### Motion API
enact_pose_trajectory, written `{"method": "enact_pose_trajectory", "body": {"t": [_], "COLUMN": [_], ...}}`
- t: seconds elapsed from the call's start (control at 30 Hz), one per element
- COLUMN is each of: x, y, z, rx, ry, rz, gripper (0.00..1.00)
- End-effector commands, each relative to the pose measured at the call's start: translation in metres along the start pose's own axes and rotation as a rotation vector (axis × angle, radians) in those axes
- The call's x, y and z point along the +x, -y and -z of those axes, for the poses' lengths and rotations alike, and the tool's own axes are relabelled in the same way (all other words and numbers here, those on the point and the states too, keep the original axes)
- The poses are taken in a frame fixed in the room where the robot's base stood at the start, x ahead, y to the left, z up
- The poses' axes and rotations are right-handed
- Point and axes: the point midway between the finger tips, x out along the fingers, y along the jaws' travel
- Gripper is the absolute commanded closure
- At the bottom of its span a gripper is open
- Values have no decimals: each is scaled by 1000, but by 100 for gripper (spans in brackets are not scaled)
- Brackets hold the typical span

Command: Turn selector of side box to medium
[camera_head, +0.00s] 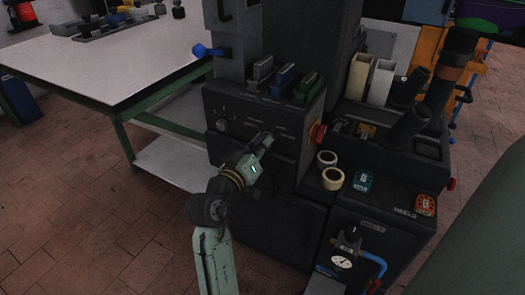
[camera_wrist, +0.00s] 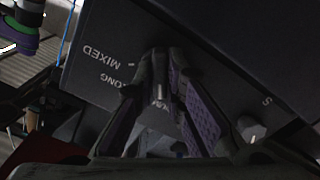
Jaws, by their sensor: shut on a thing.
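The dark side box (camera_head: 232,107) stands beside the white table, with pale lettering and a round knob (camera_head: 222,125) on the left of its front. My gripper (camera_head: 266,137) reaches the right part of that front and hides the selector there. In the wrist view my gripper (camera_wrist: 163,85) has its purple-padded fingers shut on the dark selector (camera_wrist: 160,93), which has a pale mark. Upside-down lettering MIXED and a partly hidden word ending in ONG show beside it. Another knob (camera_wrist: 251,130) sits lower right. Which label the selector points to cannot be told.
Grey, blue and green blocks stand on top of the box, and a red knob (camera_head: 317,133) is on its right side. Tape rolls (camera_head: 332,178) lie on the lower ledge at right. A white table (camera_head: 110,65) with a green frame stands at left.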

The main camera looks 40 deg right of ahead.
Motion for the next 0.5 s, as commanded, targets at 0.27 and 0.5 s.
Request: {"method": "enact_pose_trajectory", "body": {"t": [0.27, 0.5], "x": [0, 0], "y": [1, 0], "z": [-1, -1], "rx": [149, 204], "ry": [-1, 1], "rz": [1, 0], "gripper": [100, 100]}}
